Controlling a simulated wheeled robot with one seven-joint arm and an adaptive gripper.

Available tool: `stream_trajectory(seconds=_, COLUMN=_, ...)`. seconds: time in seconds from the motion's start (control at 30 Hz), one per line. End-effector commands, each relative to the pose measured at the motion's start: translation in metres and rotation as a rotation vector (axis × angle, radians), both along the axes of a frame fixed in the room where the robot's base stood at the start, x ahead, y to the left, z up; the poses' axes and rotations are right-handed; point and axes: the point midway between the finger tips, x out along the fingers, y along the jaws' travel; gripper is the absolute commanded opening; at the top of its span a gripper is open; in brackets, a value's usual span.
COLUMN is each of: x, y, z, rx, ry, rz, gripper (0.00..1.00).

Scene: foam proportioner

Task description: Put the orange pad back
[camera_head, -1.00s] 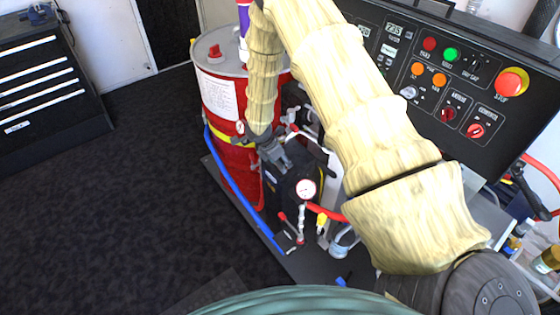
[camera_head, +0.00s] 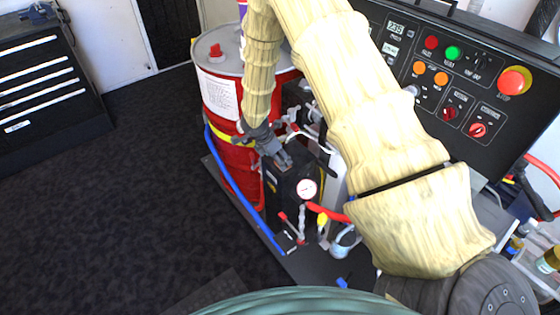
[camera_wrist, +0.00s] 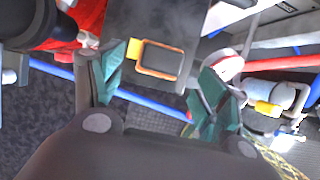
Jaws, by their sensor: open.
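A small dark rectangular pad with an orange rim (camera_wrist: 160,59) shows in the wrist view, against the dark top of a black box (camera_wrist: 195,30). A yellow-orange tab (camera_wrist: 133,48) sticks out at its left. My gripper (camera_wrist: 164,78) is open, with one teal fingertip on each side of the pad in the picture. I cannot tell whether the fingers touch it. In the head view, my gripper (camera_head: 284,160) points down at the black box (camera_head: 290,190) beside the red drum; the pad cannot be made out there.
The red drum (camera_head: 222,100) stands left of the box, with a blue hose (camera_head: 236,198) along its base. A pressure gauge (camera_head: 306,189), a red hose (camera_head: 328,213) and valves crowd the right. The control panel (camera_head: 465,75) rises behind. The floor at left is clear.

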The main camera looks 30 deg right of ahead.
Motion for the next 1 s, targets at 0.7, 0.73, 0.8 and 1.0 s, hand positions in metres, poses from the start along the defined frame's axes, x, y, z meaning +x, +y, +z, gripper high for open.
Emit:
stream_trajectory(seconds=0.7, x=-0.002, y=0.032, z=0.076, rx=0.002, ry=-0.001, rz=-0.002, gripper=0.74)
stream_trajectory(seconds=0.73, x=-0.003, y=0.033, z=0.076, rx=0.004, ry=0.0, rz=-0.004, gripper=0.74)
stream_trajectory(seconds=0.8, x=-0.01, y=0.038, z=0.069, rx=0.02, ry=0.003, rz=-0.019, gripper=0.74)
stream_trajectory(seconds=1.0, x=-0.075, y=0.088, z=0.003, rx=0.185, ry=0.018, rz=-0.218, gripper=0.74)
